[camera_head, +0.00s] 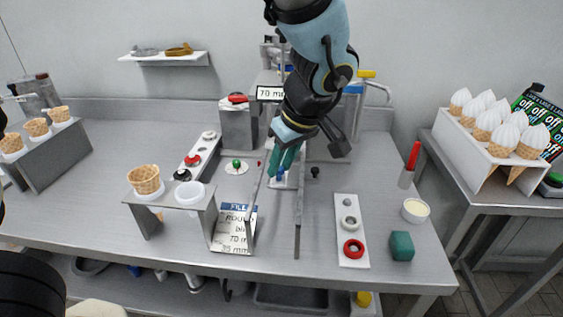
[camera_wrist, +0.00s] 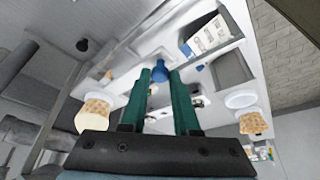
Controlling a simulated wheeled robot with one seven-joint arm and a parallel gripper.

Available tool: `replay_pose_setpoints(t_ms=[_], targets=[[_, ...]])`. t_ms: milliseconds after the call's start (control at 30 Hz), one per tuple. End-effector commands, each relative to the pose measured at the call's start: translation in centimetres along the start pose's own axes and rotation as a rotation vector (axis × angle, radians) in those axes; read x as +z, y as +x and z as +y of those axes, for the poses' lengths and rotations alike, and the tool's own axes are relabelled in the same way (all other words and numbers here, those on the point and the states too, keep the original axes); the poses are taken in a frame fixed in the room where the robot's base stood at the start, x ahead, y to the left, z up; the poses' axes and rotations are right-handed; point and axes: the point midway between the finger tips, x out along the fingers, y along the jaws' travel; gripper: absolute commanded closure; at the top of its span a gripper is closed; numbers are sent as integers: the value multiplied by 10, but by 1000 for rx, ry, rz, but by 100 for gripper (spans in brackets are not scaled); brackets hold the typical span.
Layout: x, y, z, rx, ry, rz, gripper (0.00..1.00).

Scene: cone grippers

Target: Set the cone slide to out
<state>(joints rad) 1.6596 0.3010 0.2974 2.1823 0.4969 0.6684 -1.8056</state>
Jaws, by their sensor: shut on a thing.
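My gripper (camera_head: 284,160) points down over the middle of the worktop. Its two teal fingers are shut on a small blue knob (camera_head: 281,175). In the wrist view the blue knob (camera_wrist: 160,71) sits between the two fingertips. The knob stands on a pale plate, mostly hidden by the fingers, between two long metal rails (camera_head: 298,222). I take this to be the cone slide. Its markings are hidden or too small to read, so its setting cannot be told.
At right are a strip with rings (camera_head: 351,228), a teal block (camera_head: 401,246) and a cream-filled cup (camera_head: 415,210).

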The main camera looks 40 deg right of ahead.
Motion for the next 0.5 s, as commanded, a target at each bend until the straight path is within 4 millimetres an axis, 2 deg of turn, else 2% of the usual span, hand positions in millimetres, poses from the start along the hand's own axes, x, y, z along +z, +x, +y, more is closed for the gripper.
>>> replay_pose_setpoints(t_ms=[33, 100, 500], targets=[[0, 0, 0, 0, 0, 0, 92], [0, 0, 0, 0, 0, 0, 99], [0, 0, 0, 0, 0, 0, 100]])
